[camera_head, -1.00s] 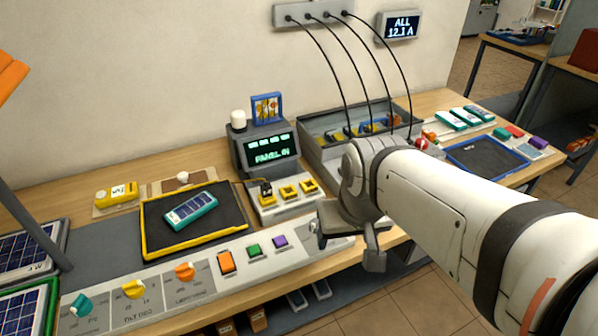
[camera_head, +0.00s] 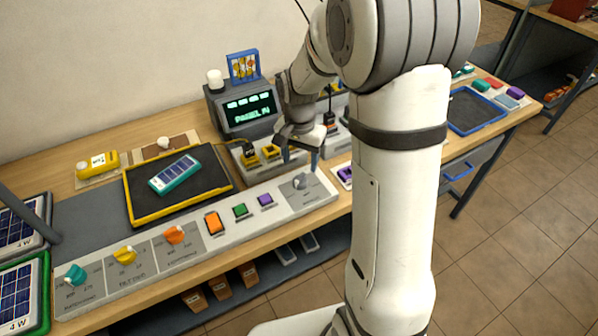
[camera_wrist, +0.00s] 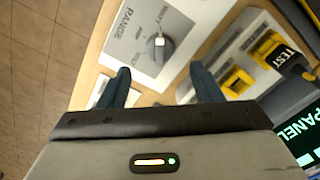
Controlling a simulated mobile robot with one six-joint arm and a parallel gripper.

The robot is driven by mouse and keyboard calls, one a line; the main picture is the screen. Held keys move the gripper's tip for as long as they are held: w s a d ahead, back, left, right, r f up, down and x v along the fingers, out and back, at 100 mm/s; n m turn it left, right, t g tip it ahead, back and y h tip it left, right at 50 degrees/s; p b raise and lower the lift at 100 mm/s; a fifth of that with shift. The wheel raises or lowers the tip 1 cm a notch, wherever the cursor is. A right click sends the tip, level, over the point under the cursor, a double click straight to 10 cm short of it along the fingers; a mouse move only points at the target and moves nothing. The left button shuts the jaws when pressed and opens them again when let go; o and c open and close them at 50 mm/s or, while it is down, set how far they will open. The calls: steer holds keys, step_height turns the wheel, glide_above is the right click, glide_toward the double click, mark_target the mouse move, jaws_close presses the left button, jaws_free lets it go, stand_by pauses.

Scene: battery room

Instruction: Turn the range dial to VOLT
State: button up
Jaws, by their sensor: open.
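The range dial (camera_head: 300,181) is a dark grey round knob with a pale mark, on a light plate at the right end of the sloped control strip. In the wrist view the dial (camera_wrist: 160,48) lies just beyond and between my fingertips, apart from them, with RANGE printed beside it. Small lettering around it is too blurred to read surely. My gripper (camera_head: 297,160) is open and empty, pointing down, just above and behind the dial in the head view. Its two dark blue fingers also show in the wrist view (camera_wrist: 160,73).
The control strip (camera_head: 150,258) also carries teal, yellow and orange dials and several coloured buttons. A lit display unit (camera_head: 247,108) and yellow test sockets (camera_head: 262,154) stand close behind my gripper. My arm hides part of the bench.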

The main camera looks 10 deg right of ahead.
mark_target(300, 176)
step_height(300, 176, down, 7)
steer(key=shift+p, duration=0.3)
steer(key=shift+c, duration=0.3)
steer(key=c, duration=0.9)
